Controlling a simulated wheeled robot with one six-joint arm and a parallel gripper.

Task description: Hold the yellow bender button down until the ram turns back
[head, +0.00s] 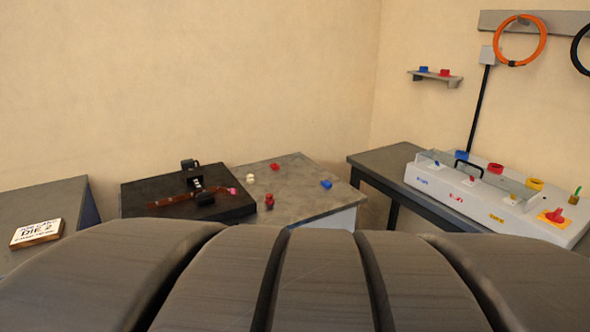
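The bender (196,181) stands on a black plate (140,200) on the middle table, with dark upright parts around its centre. A copper-brown bar (180,197) lies across it, with a small pink-red piece (232,191) at the right end. I cannot make out a yellow button on the bender. A small cream piece (250,178) sits on the table just right of it. The ram's position cannot be told at this size. My gripper is not in view.
Red pieces (269,201) and a blue piece (326,184) are on the middle table (300,204). A sign (37,233) lies on the left table. The right bench holds a grey unit (470,196) with a yellow piece (534,184) and red knob (552,215). A large grey ribbed shape fills the foreground.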

